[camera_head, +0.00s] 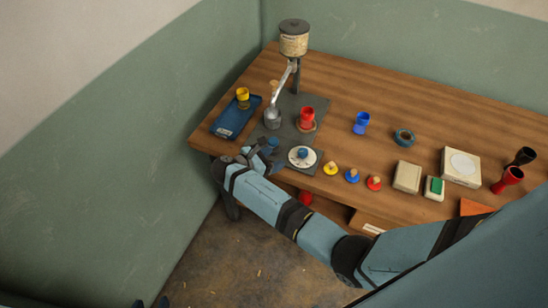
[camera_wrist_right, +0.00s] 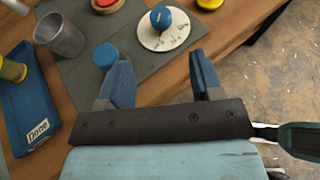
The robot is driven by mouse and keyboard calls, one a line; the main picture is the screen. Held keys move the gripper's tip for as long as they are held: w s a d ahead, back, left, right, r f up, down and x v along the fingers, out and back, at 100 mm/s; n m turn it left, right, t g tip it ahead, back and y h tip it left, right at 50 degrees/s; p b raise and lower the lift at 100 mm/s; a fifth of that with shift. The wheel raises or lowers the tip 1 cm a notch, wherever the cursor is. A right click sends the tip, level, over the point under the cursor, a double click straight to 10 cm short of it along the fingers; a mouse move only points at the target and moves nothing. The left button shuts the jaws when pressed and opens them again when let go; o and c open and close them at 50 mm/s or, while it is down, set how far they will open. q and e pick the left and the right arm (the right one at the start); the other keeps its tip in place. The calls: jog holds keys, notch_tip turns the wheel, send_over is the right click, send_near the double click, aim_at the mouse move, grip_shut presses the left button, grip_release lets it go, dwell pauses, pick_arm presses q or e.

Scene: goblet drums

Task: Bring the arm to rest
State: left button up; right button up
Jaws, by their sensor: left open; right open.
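My right arm (camera_head: 265,195) reaches from the lower right over the table's front edge. Its gripper (camera_head: 262,150) is at the front edge of the grey base plate, left of the white dial. In the right wrist view the gripper (camera_wrist_right: 160,62) has its two blue fingers wide apart, with nothing between them. A round blue cap (camera_wrist_right: 105,55) shows close beside the left finger; I cannot tell whether they touch. The white dial (camera_wrist_right: 165,30) with a blue knob is beyond the fingertips. My left gripper (camera_head: 150,302) shows only as dark tips at the bottom edge, apart and empty.
On the table stand a metal cup (camera_head: 272,118), a blue tray (camera_head: 235,119) with a yellow goblet (camera_head: 242,97), a red goblet (camera_head: 307,117), a blue goblet (camera_head: 361,122) and a tall dispenser (camera_head: 294,40). Floor (camera_head: 215,265) is clear in front; walls close the left and back.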

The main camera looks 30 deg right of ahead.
jog(key=s+a+f+m+t+y, duration=0.2)
jog(key=s+f+m+t+y, duration=0.25)
jog(key=s+f+y, duration=0.6)
jog(key=s+a+r+m+t+y, duration=0.1)
jog(key=s+r+m+t+y, duration=0.1)
jog(key=s+m, duration=0.4)
jog(key=s+a+r+m+t+y+p, duration=0.1)
jog(key=s+r+m+t+y, duration=0.1)
jog(key=s+r+m+y, duration=0.2)
jog(key=s+r+m, duration=0.2)
jog(key=s+r, duration=0.1)
jog(key=s, duration=0.1)
jog(key=shift+s+a+r+t, duration=0.15)
jog(key=shift+s+a+t, duration=0.05)
jog(key=shift+s+t, duration=0.2)
